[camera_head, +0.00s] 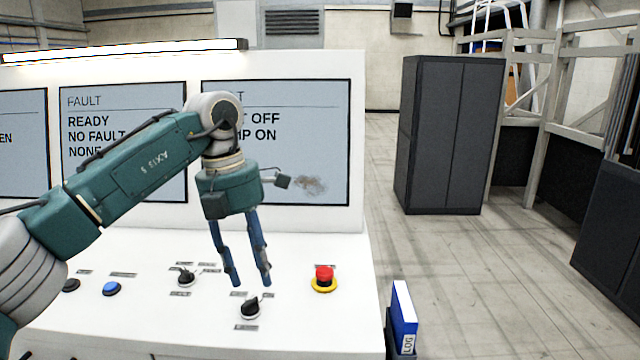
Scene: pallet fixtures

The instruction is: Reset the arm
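My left arm comes in from the left. Its gripper (250,283) points down over the control panel (345,335), with its two blue fingers apart and nothing between them. The fingertips are just above and behind a black rotary knob (250,308); I cannot tell whether they touch it. A second black knob (186,277) is to the left of the fingers. A red mushroom button on a yellow ring (323,277) is to their right. A blue button (111,289) and a dark button (71,285) are at the left. My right gripper is not in view.
Screens stand behind the panel; the middle one (80,150) reads "FAULT", "READY", and the right one (330,140) is partly hidden by my arm. A blue log binder (403,315) stands at the panel's right side. A dark cabinet (440,135) stands beyond. The floor between is clear.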

